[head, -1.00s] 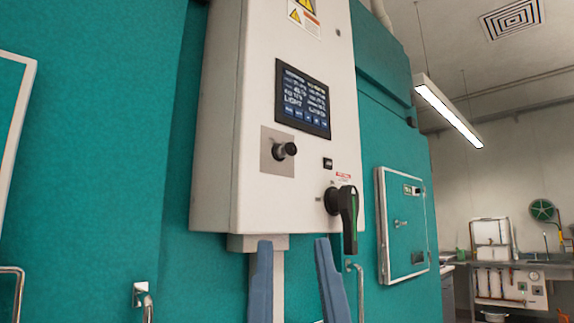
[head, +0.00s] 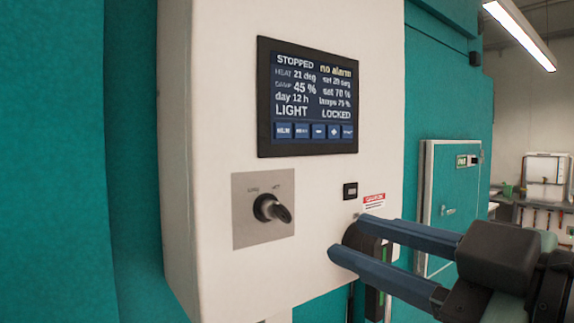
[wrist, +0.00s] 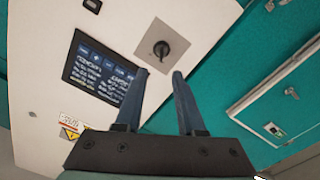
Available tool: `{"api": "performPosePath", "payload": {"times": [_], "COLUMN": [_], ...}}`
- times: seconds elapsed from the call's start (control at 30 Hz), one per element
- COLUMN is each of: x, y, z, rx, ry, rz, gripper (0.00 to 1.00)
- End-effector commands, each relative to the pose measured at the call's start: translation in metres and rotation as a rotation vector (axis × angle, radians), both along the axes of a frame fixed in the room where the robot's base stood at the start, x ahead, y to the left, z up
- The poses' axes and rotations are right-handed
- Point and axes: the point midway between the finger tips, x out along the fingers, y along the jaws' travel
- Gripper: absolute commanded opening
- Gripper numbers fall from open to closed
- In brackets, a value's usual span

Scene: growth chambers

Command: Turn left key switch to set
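The key switch (head: 270,208) is a dark round barrel with a key in it, on a square metal plate (head: 245,232) on the white control box. Its key points to the lower right. Small marks sit above it, too small to read surely. My gripper (head: 347,236) is open and empty, to the right of the switch, with blue-grey fingers pointing left toward the box. In the wrist view the key switch (wrist: 162,49) lies just beyond and between the fingertips (wrist: 160,74), apart from them.
The screen (head: 307,98) above the switch reads STOPPED, no alarm and LOCKED. A small black button (head: 350,190) and a red label (head: 374,201) are right of the switch. A dark rotary handle (head: 358,240) is partly hidden behind my fingers. Teal chamber walls flank the box.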

Motion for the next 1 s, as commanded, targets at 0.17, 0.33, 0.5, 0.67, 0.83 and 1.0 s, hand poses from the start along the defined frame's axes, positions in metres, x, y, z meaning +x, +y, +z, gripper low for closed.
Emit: {"api": "performPosePath", "payload": {"times": [0.17, 0.33, 0.5, 0.67, 0.83, 1.0], "x": [0.004, 0.027, 0.056, 0.080, 0.096, 0.102], "y": [0.005, 0.021, 0.044, 0.060, 0.072, 0.075], "z": [0.003, 0.005, 0.005, 0.005, 0.003, 0.002], "rx": [-0.014, -0.012, -0.010, -0.011, -0.012, -0.012], "ry": [0.006, 0.008, 0.008, 0.006, 0.006, 0.004], "rz": [0.017, 0.018, 0.018, 0.016, 0.014, 0.012], "gripper": [0.39, 0.39, 0.39, 0.39, 0.39, 0.39]}}
